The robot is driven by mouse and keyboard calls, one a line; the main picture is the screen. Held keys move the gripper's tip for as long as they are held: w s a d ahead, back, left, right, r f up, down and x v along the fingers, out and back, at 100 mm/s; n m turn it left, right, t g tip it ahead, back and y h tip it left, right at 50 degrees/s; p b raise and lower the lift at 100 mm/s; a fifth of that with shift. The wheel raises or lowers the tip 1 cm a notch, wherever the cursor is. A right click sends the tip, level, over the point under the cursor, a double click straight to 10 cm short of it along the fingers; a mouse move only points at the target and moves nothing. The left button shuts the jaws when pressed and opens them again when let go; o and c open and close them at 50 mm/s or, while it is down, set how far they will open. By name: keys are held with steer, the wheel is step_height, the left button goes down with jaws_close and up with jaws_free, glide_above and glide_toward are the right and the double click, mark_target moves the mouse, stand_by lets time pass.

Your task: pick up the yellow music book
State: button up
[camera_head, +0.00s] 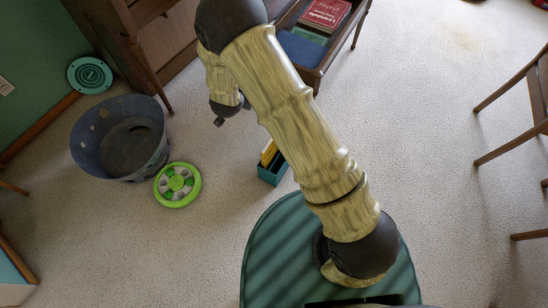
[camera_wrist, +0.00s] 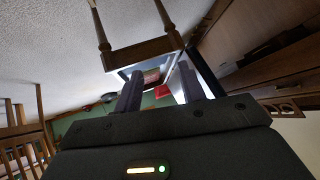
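A narrow yellow edge (camera_head: 268,151), which looks like the yellow music book, shows upright in a small teal holder (camera_head: 271,174) on the carpet. My forearm hides part of both. My gripper (camera_head: 219,121) is to the upper left of the holder in the head view, well apart from it and small and dark there. In the wrist view my gripper (camera_wrist: 160,87) has its two fingers apart with nothing held between them. I cannot make out the yellow book in the wrist view.
A grey basket (camera_head: 79,145) and a green round toy (camera_head: 177,185) are left of the holder. An open wooden bench (camera_head: 355,20) holds a red book (camera_head: 325,13) and other books at the top. Chairs (camera_head: 510,150) stand at the right. Carpet between is clear.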

steer(key=s+a+f+m+t+h+b, duration=0.15)
steer(key=f+b, duration=0.35)
steer(key=f, duration=0.6)
steer(key=s+a+f+t+h+b, duration=0.1)
steer(key=s+a+f+h+b, duration=0.15)
steer(key=f+b, duration=0.65)
steer(key=s+d+f+t+h+b, duration=0.1)
steer(key=s+f+b, duration=0.3)
steer(key=f, duration=0.7)
steer(key=s+d+f+t+h+b, duration=0.1)
steer(key=s+f+t+h+b, duration=0.1)
steer(key=s+f, duration=0.6)
step_height(320, 180, down, 3)
steer(key=shift+d+r+h+b, duration=0.2)
steer(key=shift+h+b, duration=0.5)
steer(key=shift+b, duration=0.5)
steer(key=b, duration=0.6)
glide_toward(270, 152)
steer(key=w+d+f, duration=0.1)
steer(key=w+f, duration=0.2)
steer(key=w, duration=0.1)
steer(key=shift+w+d+f, duration=0.1)
steer(key=shift+w+d, duration=0.15)
steer(key=shift+d, duration=0.15)
